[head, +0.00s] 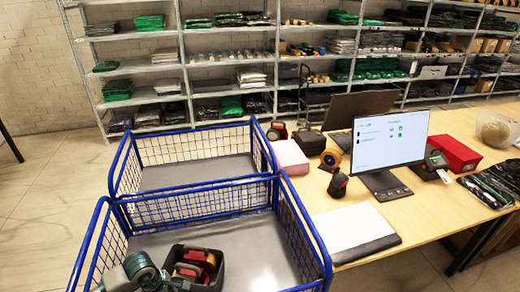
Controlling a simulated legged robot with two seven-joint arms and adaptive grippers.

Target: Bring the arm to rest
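My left arm enters at the bottom left of the head view, over the front blue wire basket (322,262). Its grey-green end, with the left gripper (172,282), is low in the picture beside a black container (213,277) holding red and dark items. The fingers are dark against the container and partly cut off by the lower edge. I cannot tell whether they are open or shut, or whether they touch the container. My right gripper is not in view.
A second blue basket (125,168) stands behind, empty. The wooden table (416,218) at right holds a monitor (390,138), white pad (352,228), scanner (338,184), red box (455,152) and packaged garments (490,185). Shelves (140,66) line the wall. Floor at left is clear.

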